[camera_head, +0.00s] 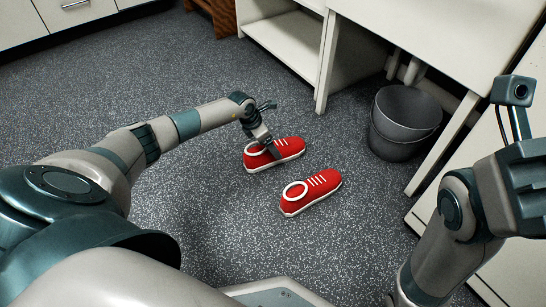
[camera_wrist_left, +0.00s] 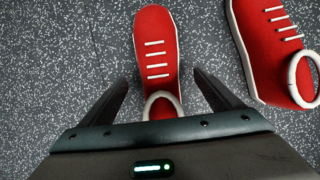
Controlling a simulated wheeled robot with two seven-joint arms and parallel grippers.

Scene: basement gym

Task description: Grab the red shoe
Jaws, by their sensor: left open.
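Two red shoes with white laces and soles rest upright on the floor. The farther red shoe (camera_head: 289,149) is under my left gripper (camera_head: 271,152) in the head view. In the left wrist view this shoe (camera_wrist_left: 156,50) lies between and beyond the two open fingers of the left gripper (camera_wrist_left: 162,88), with its heel end partly hidden by the gripper body. The nearer red shoe (camera_head: 318,189) lies to the right and shows at the right edge of the wrist view (camera_wrist_left: 272,50). My right arm is at the right of the head view; its fingertips do not show.
A grey bucket (camera_head: 404,118) stands on the floor at the right, beside pipes under a white counter (camera_head: 440,35). An open white shelf unit (camera_head: 285,40) is at the back. Speckled grey floor (camera_head: 215,210) around the shoes is clear.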

